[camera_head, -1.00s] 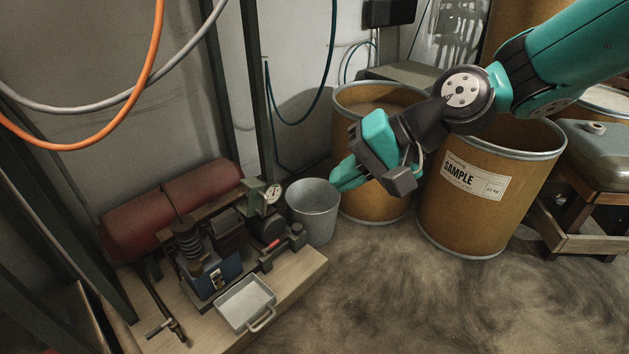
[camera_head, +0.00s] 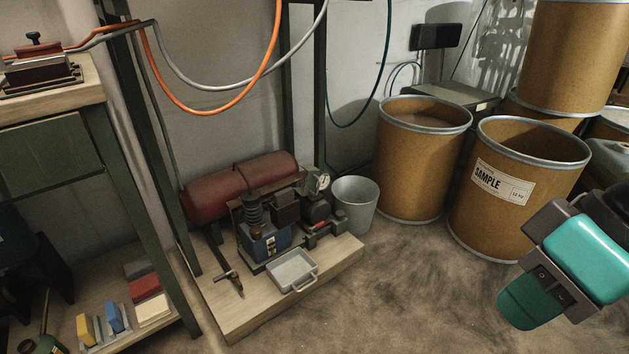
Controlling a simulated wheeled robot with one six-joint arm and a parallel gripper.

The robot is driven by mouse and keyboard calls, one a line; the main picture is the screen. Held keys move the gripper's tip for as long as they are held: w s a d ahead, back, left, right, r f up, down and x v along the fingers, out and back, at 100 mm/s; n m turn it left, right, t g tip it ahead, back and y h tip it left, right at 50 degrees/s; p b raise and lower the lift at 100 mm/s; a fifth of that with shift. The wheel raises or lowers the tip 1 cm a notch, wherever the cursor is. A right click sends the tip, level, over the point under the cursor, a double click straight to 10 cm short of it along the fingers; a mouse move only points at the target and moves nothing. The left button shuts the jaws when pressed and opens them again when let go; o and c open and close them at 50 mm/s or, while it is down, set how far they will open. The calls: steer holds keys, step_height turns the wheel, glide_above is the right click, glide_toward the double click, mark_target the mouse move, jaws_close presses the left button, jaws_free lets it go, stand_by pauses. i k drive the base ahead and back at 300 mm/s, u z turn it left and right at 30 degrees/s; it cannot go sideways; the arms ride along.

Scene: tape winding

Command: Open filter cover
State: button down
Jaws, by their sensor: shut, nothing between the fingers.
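My gripper (camera_head: 530,305) is at the lower right of the head view, in the air in front of the cardboard drums. Its teal fingers are shut with nothing between them. The pump unit (camera_head: 285,215) stands on a low wooden board (camera_head: 240,320) at the middle left. It has a red tank (camera_head: 240,187), a blue block (camera_head: 264,242), a round gauge (camera_head: 323,183) and a small grey tray (camera_head: 292,271) in front. I cannot tell which part is the filter cover. My gripper is well to the right of the unit and touches none of it.
A grey bucket (camera_head: 354,205) stands right of the unit. Two open drums, one labelled SAMPLE (camera_head: 503,183), stand behind. A shelf frame (camera_head: 150,200) with coloured blocks is at the left. Orange (camera_head: 205,111) and grey hoses hang above. The floor in front is clear.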

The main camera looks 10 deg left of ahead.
mark_target(313, 178)
steer(key=u, duration=0.65)
steer(key=i, duration=1.4)
steer(key=z, duration=0.2)
